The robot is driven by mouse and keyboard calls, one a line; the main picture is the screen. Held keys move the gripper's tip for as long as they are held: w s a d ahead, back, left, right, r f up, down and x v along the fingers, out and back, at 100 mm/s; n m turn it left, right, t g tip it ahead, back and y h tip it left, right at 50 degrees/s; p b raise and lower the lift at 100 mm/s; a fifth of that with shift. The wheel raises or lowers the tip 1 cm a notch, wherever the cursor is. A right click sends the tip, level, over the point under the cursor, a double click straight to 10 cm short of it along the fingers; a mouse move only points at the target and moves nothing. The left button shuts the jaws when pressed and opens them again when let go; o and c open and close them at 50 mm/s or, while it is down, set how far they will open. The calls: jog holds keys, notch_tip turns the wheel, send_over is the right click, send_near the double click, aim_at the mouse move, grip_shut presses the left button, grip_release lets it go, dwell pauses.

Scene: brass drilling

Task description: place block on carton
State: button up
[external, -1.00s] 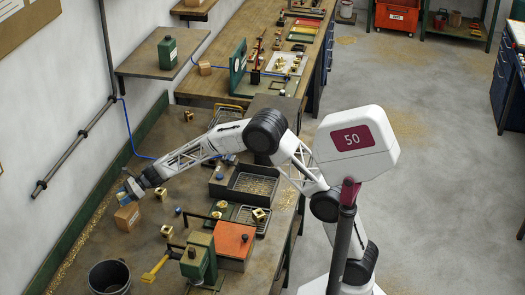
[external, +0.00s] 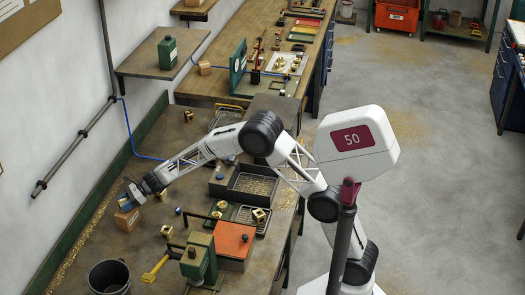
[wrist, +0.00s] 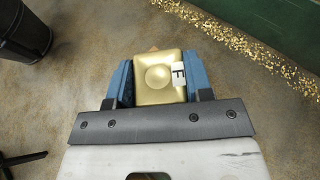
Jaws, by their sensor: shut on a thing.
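My gripper (external: 129,198) is shut on a brass block (wrist: 158,78), held between its two blue fingers. In the external view the block is mostly hidden by the fingers. The carton (external: 126,218), a small brown box, stands on the bench at the far left. My gripper is right over the carton's top; I cannot tell whether the block touches it. In the wrist view the block hides nearly all of the carton.
A dark bucket (external: 109,278) stands at the front left of the bench. Other brass blocks (external: 167,231) lie to the right of the carton. A green machine (external: 199,258) and an orange box (external: 235,246) stand nearer. A green edge strip (external: 82,205) runs along the wall.

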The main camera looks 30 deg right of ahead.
jog(key=o, duration=1.3)
jog(key=shift+f, duration=0.1)
jog(key=shift+v, duration=6.05)
